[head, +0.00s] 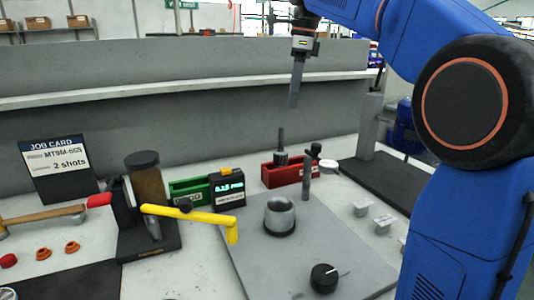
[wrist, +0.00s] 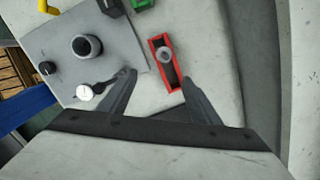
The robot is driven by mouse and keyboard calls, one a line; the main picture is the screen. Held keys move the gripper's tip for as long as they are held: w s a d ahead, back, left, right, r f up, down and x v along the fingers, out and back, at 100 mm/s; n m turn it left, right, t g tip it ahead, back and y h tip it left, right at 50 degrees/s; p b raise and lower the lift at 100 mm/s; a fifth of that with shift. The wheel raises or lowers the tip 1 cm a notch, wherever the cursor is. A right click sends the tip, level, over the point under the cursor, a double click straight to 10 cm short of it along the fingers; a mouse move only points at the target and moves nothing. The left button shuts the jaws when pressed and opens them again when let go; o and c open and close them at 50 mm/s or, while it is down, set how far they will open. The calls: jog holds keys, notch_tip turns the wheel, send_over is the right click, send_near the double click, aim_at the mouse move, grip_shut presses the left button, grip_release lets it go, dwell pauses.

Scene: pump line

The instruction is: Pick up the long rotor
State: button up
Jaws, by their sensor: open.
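A grey rotor (head: 281,157) with a thin shaft stands upright in a red tray (head: 268,177) on the bench; I take it to be the long rotor. In the wrist view the rotor (wrist: 165,54) shows end-on as a round grey shape inside the red tray (wrist: 172,84). My gripper (head: 294,104) points down, above the red tray in the head view. In the wrist view my gripper (wrist: 158,77) has its two fingers spread apart with nothing between them, and the rotor appears beyond the fingertips. The rotor's lower end is hidden by the tray wall.
A grey plate (head: 290,250) carries a ring-shaped housing (head: 280,216), a black knob (head: 324,278) and an upright post (head: 306,180) beside the tray. A green tray (head: 188,192), a display box (head: 228,190) and a yellow lever (head: 190,213) are left. A wall stands behind.

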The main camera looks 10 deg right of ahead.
jog(key=w, duration=0.2)
send_near(279, 149)
jog(key=shift+m, duration=0.3)
jog(key=f, duration=0.6)
jog(key=w+f, duration=0.1)
jog(key=f, duration=0.2)
jog(key=shift+a+f, duration=0.1)
jog(key=shift+a, duration=0.25)
jog(key=shift+c, duration=0.3)
grip_shut()
